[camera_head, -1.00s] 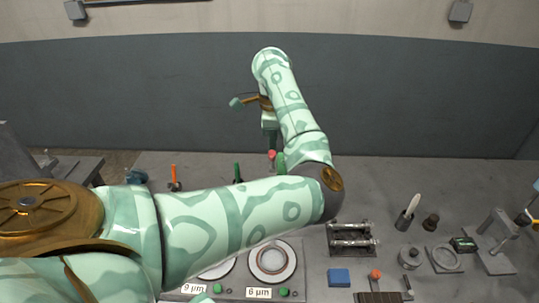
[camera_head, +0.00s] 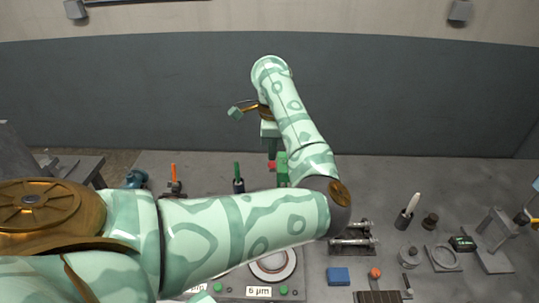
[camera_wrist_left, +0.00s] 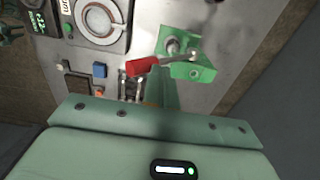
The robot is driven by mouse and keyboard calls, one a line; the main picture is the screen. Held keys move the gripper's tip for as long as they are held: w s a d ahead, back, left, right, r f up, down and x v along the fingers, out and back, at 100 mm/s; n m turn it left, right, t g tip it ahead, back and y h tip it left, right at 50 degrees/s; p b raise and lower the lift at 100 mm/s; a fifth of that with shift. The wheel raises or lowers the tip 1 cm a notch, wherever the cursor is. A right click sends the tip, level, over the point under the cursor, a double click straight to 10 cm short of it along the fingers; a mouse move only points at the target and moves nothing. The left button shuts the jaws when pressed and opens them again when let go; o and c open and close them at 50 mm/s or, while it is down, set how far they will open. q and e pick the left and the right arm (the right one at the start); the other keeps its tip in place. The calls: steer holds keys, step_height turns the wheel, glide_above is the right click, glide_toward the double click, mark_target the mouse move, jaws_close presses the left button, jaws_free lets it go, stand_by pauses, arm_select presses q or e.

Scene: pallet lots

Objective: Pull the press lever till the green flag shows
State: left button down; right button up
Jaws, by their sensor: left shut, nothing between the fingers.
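The green press (camera_head: 282,170) stands on the far part of the table, partly hidden behind my left arm. In the left wrist view its green body (camera_wrist_left: 201,73) and a lever with a red grip (camera_wrist_left: 143,66) show. The red grip also shows in the head view (camera_head: 272,166). My left gripper (camera_wrist_left: 161,85) is shut and empty, with its fingertips close by the red grip; I cannot tell whether they touch it. I cannot make out a raised green flag. My right gripper is not in view.
A lapping station with round plates (camera_head: 273,266) lies partly under my left arm. A blue block (camera_head: 338,276), a roller stand (camera_head: 352,240) and a dark cup with a white tool (camera_head: 405,219) are to its right.

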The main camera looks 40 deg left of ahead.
mark_target(271, 163)
arm_select(q)
steer(key=shift+s+d+f, duration=0.5)
steer(key=shift+s+f, duration=0.05)
steer(key=shift+s+d+f, duration=0.45)
steer(key=shift+s+f, duration=0.1)
steer(key=shift+f, duration=0.1)
steer(key=shift+s+d+f, duration=0.35)
steer(key=shift+s+f, duration=0.1)
steer(key=shift+f, duration=0.3)
